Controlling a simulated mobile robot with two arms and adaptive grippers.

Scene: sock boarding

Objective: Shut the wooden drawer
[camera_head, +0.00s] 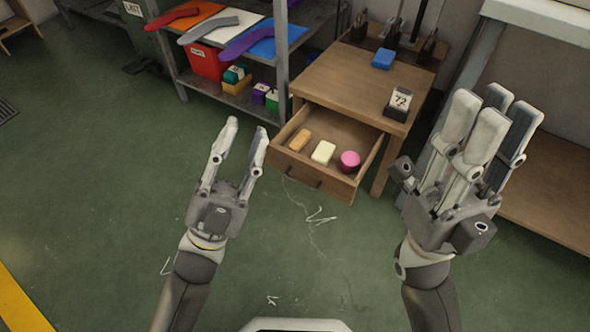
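The wooden drawer (296,168) is pulled out of the small wooden table (345,85), with its front panel facing me. Inside it lie a tan block (300,140), a cream block (323,152) and a pink round item (349,161). A dark handle shows low on its front. My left gripper (246,138) is open and empty, just left of the drawer's front left corner; I cannot tell whether it touches. My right gripper (484,120) is to the right of the drawer, clear of it, with its fingers spread apart and nothing between them.
A blue block (383,59) and a dark item with a white label (398,103) stand on the tabletop. A metal shelf (283,60) with coloured sock boards and bins is behind left. A bench (550,185) stands at right. Green floor before the drawer is clear.

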